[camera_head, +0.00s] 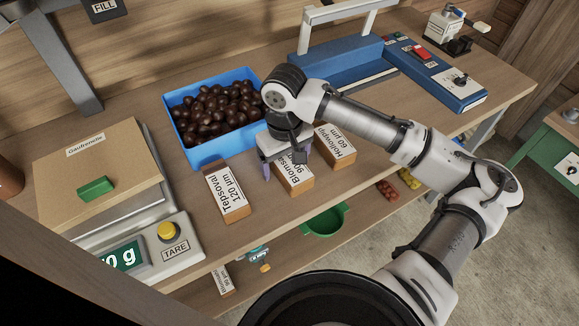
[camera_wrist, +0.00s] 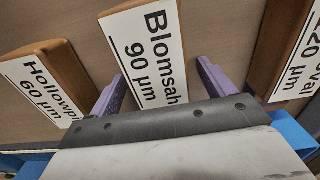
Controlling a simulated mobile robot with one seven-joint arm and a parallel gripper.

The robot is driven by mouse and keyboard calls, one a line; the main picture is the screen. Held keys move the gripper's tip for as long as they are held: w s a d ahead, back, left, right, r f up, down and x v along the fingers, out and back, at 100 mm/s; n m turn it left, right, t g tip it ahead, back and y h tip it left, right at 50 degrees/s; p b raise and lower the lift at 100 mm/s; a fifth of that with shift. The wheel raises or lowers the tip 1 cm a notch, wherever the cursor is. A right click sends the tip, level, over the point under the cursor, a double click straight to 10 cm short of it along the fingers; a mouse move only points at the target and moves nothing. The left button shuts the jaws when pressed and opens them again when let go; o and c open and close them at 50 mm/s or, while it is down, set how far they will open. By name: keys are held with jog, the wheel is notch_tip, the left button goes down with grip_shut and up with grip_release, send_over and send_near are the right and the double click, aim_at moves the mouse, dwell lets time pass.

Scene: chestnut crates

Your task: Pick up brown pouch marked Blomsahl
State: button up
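The brown pouch marked Blomsahl 90 µm (camera_head: 296,181) lies on the wooden bench, partly hidden by my gripper in the head view. In the wrist view its white label (camera_wrist: 152,50) fills the middle. My gripper (camera_head: 285,168) is over the pouch, its two purple fingers apart. In the wrist view the fingers (camera_wrist: 162,82) stand on either side of the label end, with no clear grip on the pouch. Similar pouches flank it: Tepsoval 120 µm (camera_head: 227,192), also in the wrist view (camera_wrist: 283,48), and Hollowpi 60 µm (camera_head: 336,146), also there (camera_wrist: 47,90).
A blue crate of chestnuts (camera_head: 185,142) stands just behind the pouches. A blue machine (camera_head: 430,75) is at right. Below are a green bowl (camera_head: 322,220) and a small labelled pouch (camera_head: 222,281).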

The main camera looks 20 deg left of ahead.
jog(key=c, duration=1.2)
jog(key=shift+o, duration=0.2)
jog(key=shift+r, duration=0.1)
